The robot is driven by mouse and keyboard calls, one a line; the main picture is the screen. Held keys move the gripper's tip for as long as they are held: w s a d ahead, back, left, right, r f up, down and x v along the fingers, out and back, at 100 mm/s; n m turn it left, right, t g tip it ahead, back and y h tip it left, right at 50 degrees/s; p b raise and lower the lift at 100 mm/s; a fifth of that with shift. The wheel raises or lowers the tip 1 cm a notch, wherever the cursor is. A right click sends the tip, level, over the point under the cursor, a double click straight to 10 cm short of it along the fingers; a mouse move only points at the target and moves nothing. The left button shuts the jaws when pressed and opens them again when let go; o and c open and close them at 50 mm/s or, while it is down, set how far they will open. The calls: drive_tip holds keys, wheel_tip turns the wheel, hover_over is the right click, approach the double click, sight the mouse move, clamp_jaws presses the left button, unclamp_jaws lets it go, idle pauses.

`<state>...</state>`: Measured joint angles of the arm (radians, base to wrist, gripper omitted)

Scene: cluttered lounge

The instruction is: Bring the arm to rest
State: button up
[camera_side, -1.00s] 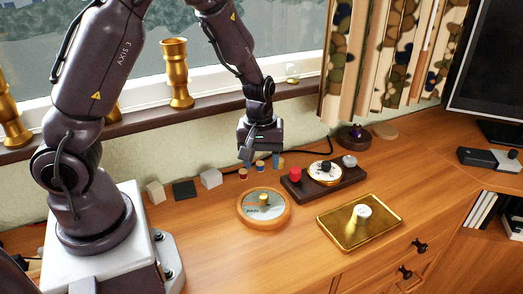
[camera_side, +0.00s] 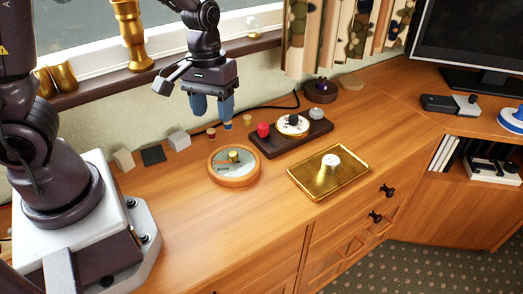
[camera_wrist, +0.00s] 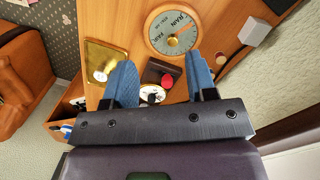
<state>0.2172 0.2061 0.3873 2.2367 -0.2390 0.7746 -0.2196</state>
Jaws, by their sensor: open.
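My gripper (camera_side: 213,110) hangs in the air over the back of the wooden sideboard (camera_side: 180,215), its two blue fingers apart and pointing down. Nothing is between the fingers. In the wrist view the blue fingers of my gripper (camera_wrist: 162,78) are also spread, with the sideboard top and its objects beyond them. The fingers look clear of the small items below, though the exact height is hard to judge.
Grey blocks (camera_side: 179,140) and a brass candlestick (camera_side: 133,38) are left. The front left top is clear.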

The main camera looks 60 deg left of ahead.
drive_tip(key=s+d+r+m+t, duration=0.1)
drive_tip(key=s+r+m+t, duration=0.2)
drive_tip(key=s+r, duration=0.2)
drive_tip(key=s+d+r+m+t+y, duration=0.1)
drive_tip(key=s+r+m+t, duration=0.2)
drive_tip(key=r, duration=0.7)
drive_tip(key=shift+s+d, duration=0.3)
drive_tip(key=shift+s, duration=0.55)
idle(0.6)
